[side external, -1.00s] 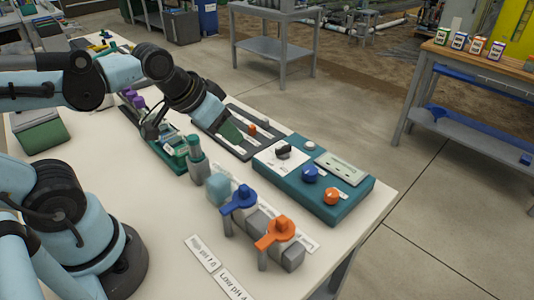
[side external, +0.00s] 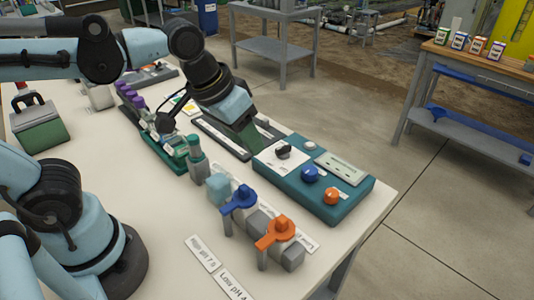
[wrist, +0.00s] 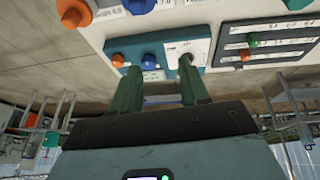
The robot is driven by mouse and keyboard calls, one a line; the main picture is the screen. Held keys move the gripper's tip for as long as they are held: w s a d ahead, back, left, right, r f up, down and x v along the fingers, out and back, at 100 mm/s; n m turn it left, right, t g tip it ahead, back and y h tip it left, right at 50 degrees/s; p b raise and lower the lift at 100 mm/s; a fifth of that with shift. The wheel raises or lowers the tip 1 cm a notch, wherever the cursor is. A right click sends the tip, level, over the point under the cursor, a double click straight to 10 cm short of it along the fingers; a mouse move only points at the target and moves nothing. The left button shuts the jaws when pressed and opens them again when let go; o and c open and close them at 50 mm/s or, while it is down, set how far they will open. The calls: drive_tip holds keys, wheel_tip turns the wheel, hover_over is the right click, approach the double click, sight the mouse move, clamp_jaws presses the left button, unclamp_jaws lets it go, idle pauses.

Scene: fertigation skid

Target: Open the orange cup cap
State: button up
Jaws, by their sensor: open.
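The orange cup cap (side external: 277,232) sits on a grey cup at the near end of the row on the white table. It has a flat lever-like tab and looks closed. In the wrist view the orange cap (wrist: 74,12) is at the top left. My gripper (side external: 248,146) hangs over the dark tray behind the teal control box, well back from the cap. In the wrist view my gripper's two green fingers (wrist: 160,88) are apart with nothing between them.
A blue cup cap (side external: 239,199) stands just behind the orange one. The teal control box (side external: 335,205), with an orange knob (side external: 331,196) and a blue knob (side external: 310,174), is to the right. A grey-green bottle (side external: 195,160) stands left. Labels lie on the table front.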

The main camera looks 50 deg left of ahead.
sight(282, 219)
drive_tip(key=s+d+r+g+y, duration=0.1)
drive_tip(key=d+r+g, duration=0.1)
drive_tip(key=d, duration=0.4)
drive_tip(key=s+d+r+g, duration=0.2)
drive_tip(key=d+r, duration=0.1)
drive_tip(key=d, duration=0.4)
drive_tip(key=shift+w+a+f, duration=0.1)
drive_tip(key=shift+f, duration=3.05)
drive_tip(key=shift+w+a+f, duration=0.1)
drive_tip(key=shift+f, duration=3)
clamp_jaws()
